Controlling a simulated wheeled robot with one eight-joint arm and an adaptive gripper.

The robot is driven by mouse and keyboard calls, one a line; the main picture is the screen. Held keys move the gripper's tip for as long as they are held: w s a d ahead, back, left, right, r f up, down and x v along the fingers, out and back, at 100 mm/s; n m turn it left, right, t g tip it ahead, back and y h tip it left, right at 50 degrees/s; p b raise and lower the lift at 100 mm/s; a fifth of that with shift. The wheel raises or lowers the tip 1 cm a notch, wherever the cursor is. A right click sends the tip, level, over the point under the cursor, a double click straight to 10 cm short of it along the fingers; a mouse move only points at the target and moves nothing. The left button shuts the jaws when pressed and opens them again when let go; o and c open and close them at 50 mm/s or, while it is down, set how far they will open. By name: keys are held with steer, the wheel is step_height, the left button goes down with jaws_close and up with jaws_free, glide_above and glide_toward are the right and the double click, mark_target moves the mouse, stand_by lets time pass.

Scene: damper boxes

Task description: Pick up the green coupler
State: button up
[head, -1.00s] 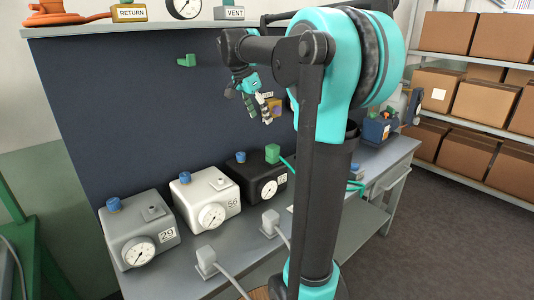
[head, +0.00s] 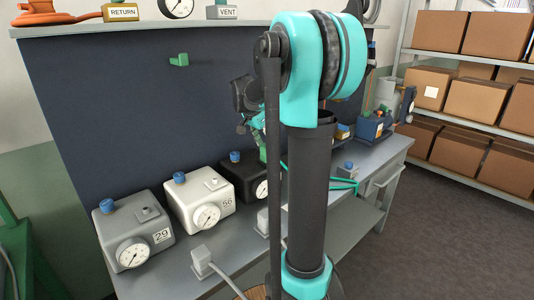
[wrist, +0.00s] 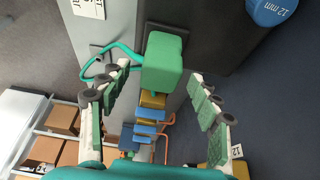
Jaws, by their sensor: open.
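The green coupler (wrist: 162,62) is a rounded green block, seen close up in the upper middle of the wrist view, on the black box. In the head view the coupler (head: 263,153) is partly hidden by my arm. A teal hose (wrist: 122,47) runs beside it. My gripper (wrist: 158,77) is open, its two padded fingers on either side of the coupler in the wrist view. No contact is visible, and the remaining distance is hard to tell. In the head view my gripper (head: 250,122) is mostly hidden, above the black box.
A black box (head: 238,176), a white box (head: 200,192) marked 56 and a grey box (head: 127,222) marked 29 stand on the bench, each with a blue cap. The 12 mm blue cap (wrist: 270,9) is near the coupler. A green piece (head: 179,60) is on the back panel.

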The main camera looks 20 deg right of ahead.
mark_target(267, 145)
steer(key=shift+x, duration=1)
steer(key=c, duration=1.4)
steer(key=shift+r, duration=0.1)
step_height(267, 145, up, 10)
steer(key=shift+f, duration=0.1)
